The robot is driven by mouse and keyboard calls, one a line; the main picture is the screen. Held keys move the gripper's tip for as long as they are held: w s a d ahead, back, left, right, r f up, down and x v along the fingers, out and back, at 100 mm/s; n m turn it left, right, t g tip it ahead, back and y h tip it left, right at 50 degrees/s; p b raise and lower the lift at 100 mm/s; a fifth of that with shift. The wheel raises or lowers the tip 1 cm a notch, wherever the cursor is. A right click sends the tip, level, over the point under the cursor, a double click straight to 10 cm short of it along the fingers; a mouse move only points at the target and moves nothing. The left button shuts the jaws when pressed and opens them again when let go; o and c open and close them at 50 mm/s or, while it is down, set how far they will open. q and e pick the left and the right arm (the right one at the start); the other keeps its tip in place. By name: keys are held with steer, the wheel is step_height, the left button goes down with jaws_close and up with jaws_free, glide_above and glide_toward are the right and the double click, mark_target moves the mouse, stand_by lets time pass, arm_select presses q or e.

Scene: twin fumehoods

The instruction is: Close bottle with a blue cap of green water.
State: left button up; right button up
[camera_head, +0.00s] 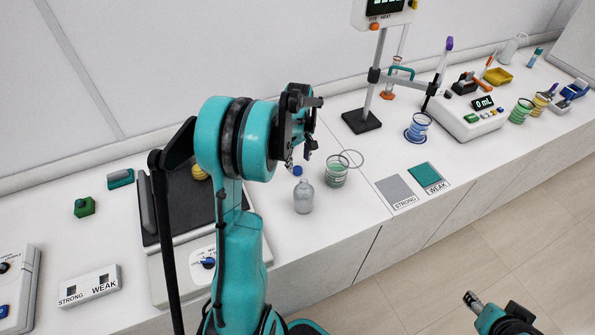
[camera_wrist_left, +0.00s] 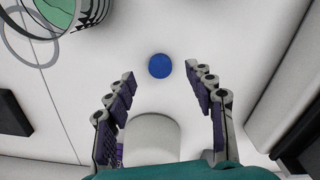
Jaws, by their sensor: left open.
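The bottle (camera_head: 303,197) stands upright and uncapped-looking on the bench in the head view; its contents look pale grey, not clearly green. The small blue cap (camera_head: 297,170) lies on the bench just behind it. In the left wrist view the cap (camera_wrist_left: 160,66) lies just beyond and between the open fingers. A glass beaker with green liquid (camera_head: 336,172) stands to the right of the cap; it shows at the upper left of the left wrist view (camera_wrist_left: 62,14). My left gripper (camera_head: 306,140) is open and empty above the cap. My right gripper (camera_head: 472,298) is at lower right, its jaws unclear.
A dark-topped device (camera_head: 180,205) stands left of the bottle. STRONG (camera_head: 396,190) and WEAK (camera_head: 428,177) mats lie to the right. A stand base (camera_head: 361,121) and a blue beaker (camera_head: 418,127) are behind. The bench's front edge is clear.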

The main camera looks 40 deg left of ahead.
mark_target(297, 169)
arm_select(q)
steer(key=f, duration=0.2)
steer(key=f+b, duration=0.1)
steer(key=f, duration=0.1)
steer(key=shift+w+a+f, duration=0.1)
steer(key=shift+a, duration=0.2)
steer(key=c, duration=0.7)
steer(key=shift+c, duration=0.2)
